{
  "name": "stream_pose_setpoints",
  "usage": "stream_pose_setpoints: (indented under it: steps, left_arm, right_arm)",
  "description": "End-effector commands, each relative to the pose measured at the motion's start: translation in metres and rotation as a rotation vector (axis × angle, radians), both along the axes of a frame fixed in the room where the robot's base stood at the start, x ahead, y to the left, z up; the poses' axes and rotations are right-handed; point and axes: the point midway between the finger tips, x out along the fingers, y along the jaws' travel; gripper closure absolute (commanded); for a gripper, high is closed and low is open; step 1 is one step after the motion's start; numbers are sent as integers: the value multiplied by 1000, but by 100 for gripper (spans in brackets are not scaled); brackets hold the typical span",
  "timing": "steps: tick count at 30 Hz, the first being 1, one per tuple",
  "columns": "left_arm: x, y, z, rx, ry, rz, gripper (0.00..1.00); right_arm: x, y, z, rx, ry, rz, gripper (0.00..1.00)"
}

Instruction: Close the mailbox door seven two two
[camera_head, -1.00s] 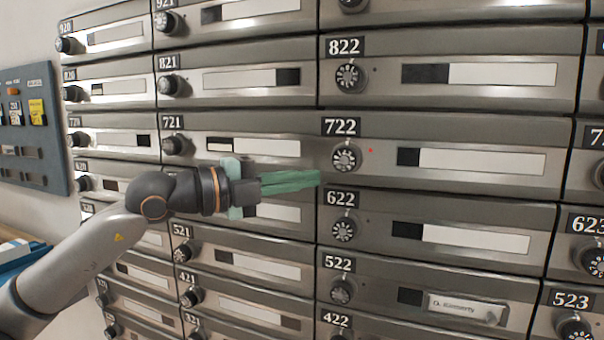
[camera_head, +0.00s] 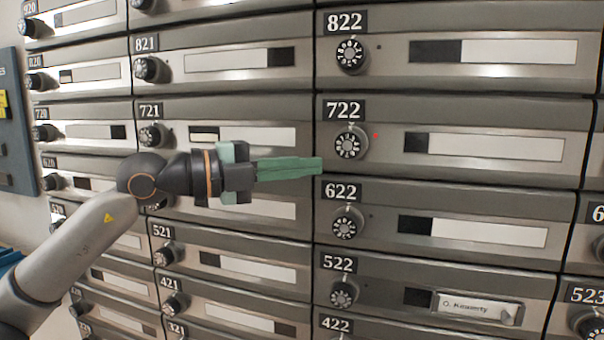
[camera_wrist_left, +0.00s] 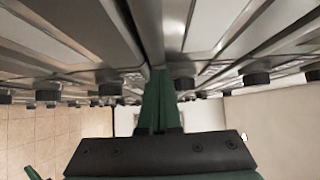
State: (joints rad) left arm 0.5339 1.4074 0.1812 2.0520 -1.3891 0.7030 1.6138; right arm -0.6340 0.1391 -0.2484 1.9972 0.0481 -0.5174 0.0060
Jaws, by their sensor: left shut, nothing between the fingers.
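The mailbox door 722 (camera_head: 480,165) is a grey metal front with a dial, a black window and a white label strip. In the head view it looks flush, or nearly so, with the doors around it; a small gap cannot be ruled out. A small red dot shows beside its dial (camera_head: 348,144). My left gripper (camera_head: 320,165) has green fingers, shut and empty, pointing right at the door's left edge, below the dial. Whether the tips touch the door is unclear. The wrist view shows the green fingers (camera_wrist_left: 160,90) along the mailbox fronts. My right gripper is out of view.
Rows of similar doors surround it: 822 (camera_head: 490,75) above, 622 (camera_head: 380,240) below and 721 (camera_head: 270,112) to the left. Their dials stick out from the fronts. A blue-grey wall panel (camera_head: 15,130) stands at the far left.

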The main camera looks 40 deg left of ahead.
Motion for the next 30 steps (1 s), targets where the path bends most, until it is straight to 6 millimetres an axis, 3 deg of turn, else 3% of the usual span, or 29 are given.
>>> stream_pose_setpoints:
  steps: [30]
  left_arm:
    - [-1, 6, 2, -2, -6, -15, 100]
  right_arm:
    - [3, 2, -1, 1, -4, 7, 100]
